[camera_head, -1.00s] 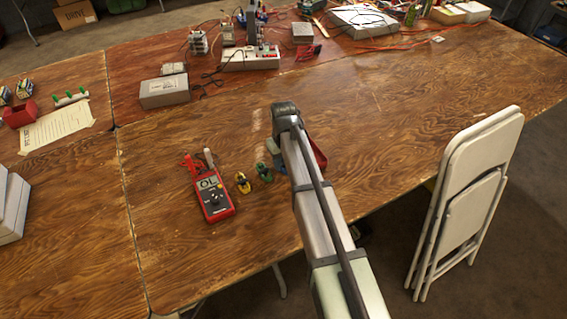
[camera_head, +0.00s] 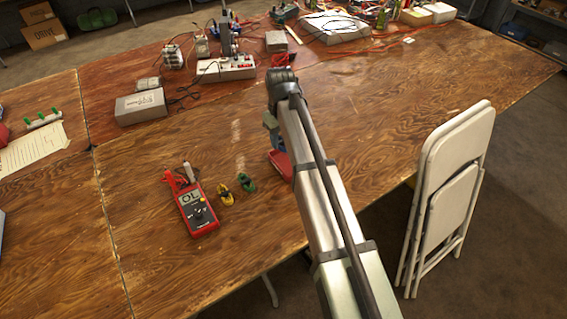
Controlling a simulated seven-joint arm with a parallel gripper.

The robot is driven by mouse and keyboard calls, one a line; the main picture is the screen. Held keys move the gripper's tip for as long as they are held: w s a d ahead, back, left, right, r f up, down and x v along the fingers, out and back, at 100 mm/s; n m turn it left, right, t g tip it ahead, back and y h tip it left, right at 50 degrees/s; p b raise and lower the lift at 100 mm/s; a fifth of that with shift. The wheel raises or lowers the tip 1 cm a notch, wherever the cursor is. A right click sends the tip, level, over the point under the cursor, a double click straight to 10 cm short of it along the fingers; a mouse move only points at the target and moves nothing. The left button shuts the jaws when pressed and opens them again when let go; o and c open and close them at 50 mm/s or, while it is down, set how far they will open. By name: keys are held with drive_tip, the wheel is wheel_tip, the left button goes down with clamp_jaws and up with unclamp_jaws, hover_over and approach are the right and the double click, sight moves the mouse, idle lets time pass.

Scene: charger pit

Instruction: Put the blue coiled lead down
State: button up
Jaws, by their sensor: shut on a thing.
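My gripper (camera_head: 276,151) is at the far end of my arm, over the table right of the meter. The arm hides most of it, and its fingertips are not clear. A small blue patch, seemingly the blue coiled lead (camera_head: 275,140), shows at the gripper beside a red part. Its coil shape and its height above the table cannot be made out. A yellow coiled lead (camera_head: 226,197) and a green coiled lead (camera_head: 247,183) lie on the wooden table (camera_head: 160,265) to the left of the gripper.
A red multimeter (camera_head: 197,208) lies left of the coiled leads. A grey box (camera_head: 141,106), a power strip (camera_head: 226,69) and cables crowd the back. A folded white chair (camera_head: 447,195) stands at the right edge. The table right of my gripper is mostly bare.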

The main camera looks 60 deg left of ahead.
drive_tip(key=w, duration=0.3)
approach(288, 165)
drive_tip(key=shift+a+f, duration=0.1)
drive_tip(key=shift+f, duration=2.6)
drive_tip(key=shift+f, duration=0.6)
drive_tip(key=o, duration=1.1)
drive_tip(key=shift+c, duration=0.2)
drive_tip(key=shift+r, duration=0.15)
wheel_tip(288, 165, up, 13)
